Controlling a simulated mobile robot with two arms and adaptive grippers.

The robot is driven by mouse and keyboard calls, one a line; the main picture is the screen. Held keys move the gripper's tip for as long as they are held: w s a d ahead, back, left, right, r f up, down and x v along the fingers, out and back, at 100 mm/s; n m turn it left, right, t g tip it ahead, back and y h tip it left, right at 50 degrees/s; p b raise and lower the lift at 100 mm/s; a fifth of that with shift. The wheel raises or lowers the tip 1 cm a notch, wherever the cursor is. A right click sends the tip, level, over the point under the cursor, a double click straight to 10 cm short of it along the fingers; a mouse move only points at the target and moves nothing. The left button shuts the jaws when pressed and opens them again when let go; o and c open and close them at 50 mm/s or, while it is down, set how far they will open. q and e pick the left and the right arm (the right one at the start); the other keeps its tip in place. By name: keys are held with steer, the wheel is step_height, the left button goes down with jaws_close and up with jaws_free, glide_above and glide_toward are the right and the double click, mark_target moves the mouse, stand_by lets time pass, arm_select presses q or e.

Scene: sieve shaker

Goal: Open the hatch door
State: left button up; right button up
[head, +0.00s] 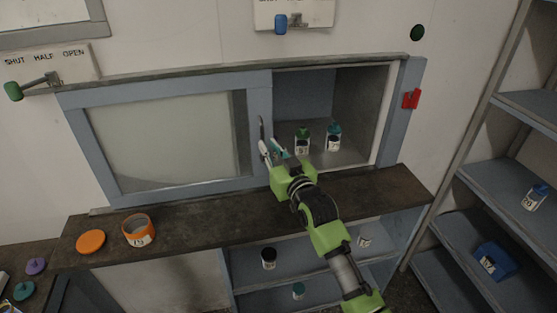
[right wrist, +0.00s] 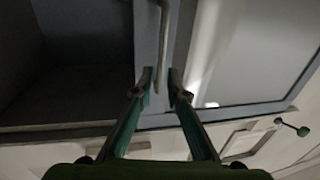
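The hatch door (head: 259,95) is a blue-framed panel with a pale pane, at the left of the hatch opening. The right part of the opening is uncovered and shows a grey compartment (head: 355,95). A thin vertical handle (head: 262,127) is on the door's right frame bar; it also shows in the right wrist view (right wrist: 164,35). My right gripper (head: 271,147) is at the lower end of the handle. In the right wrist view its fingers (right wrist: 161,78) are apart, one each side of the handle's line; contact cannot be told. My left gripper is not in view.
Two small labelled jars (head: 303,142) (head: 333,138) stand inside the compartment. A dark ledge (head: 200,225) below the hatch bears an orange-rimmed jar (head: 139,231) and an orange lid (head: 91,242). Blue shelves (head: 470,180) stand at the right. A green-knobbed lever (head: 14,91) is on the left wall.

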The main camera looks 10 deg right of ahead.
steer(key=v, duration=0.6)
steer(key=shift+s, duration=0.35)
steer(key=shift+d, duration=0.1)
